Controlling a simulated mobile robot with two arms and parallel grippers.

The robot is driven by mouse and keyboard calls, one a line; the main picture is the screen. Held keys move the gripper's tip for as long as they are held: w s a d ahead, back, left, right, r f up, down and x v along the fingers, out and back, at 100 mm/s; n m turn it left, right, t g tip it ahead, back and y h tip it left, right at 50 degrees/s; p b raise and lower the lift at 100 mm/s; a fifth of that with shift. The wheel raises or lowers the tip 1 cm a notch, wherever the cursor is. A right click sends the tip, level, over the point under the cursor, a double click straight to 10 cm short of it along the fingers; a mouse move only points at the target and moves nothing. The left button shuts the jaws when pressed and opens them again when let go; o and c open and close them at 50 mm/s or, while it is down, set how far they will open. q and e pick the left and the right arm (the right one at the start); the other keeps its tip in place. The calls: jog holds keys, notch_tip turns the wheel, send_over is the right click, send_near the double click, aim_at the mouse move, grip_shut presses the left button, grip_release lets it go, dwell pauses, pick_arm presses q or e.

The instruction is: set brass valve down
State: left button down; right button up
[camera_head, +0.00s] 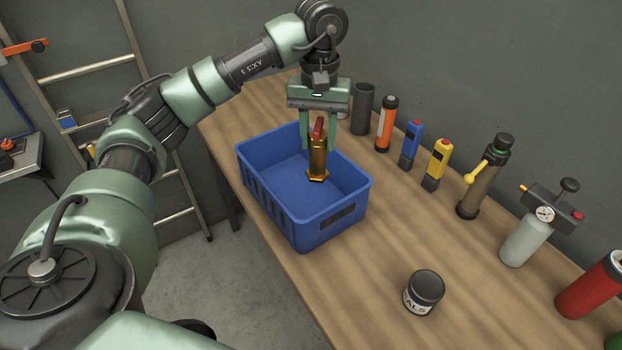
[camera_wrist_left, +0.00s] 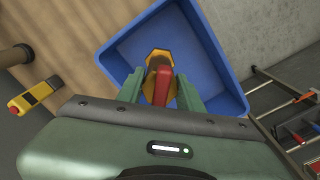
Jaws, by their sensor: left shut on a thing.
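The brass valve (camera_head: 317,160) is a gold upright cylinder with a hex foot and a red handle on top. My left gripper (camera_head: 318,142) points down and is shut on it near the top. The valve is over the blue crate (camera_head: 335,222) on the wooden table; whether its foot touches the crate floor I cannot tell. In the left wrist view, the valve (camera_wrist_left: 157,58) shows between the fingers of my left gripper (camera_wrist_left: 160,90), with the blue crate (camera_wrist_left: 226,92) around it. My right gripper is not in view.
A black jar (camera_head: 424,291) stands in front. The table between is clear.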

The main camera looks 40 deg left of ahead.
aim_at(316, 181)
pick_arm(q)
jog(key=f, duration=0.3)
jog(key=f+p, duration=0.1)
jog(key=f, duration=0.4)
jog(key=shift+a+f+p, duration=0.25)
jog(key=shift+f+p, duration=0.1)
jog(key=shift+p, duration=0.05)
jog(key=shift+f, duration=0.3)
notch_tip(316, 181, down, 3)
jog(key=shift+f+p, duration=0.2)
jog(key=shift+p, duration=0.4)
jog(key=shift+w+f, duration=0.1)
jog(key=shift+f, duration=0.3)
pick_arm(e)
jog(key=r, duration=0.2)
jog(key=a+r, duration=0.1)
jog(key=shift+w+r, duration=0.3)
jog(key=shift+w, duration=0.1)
pick_arm(q)
jog(key=shift+f, duration=0.1)
jog(key=c, duration=0.9)
grip_release()
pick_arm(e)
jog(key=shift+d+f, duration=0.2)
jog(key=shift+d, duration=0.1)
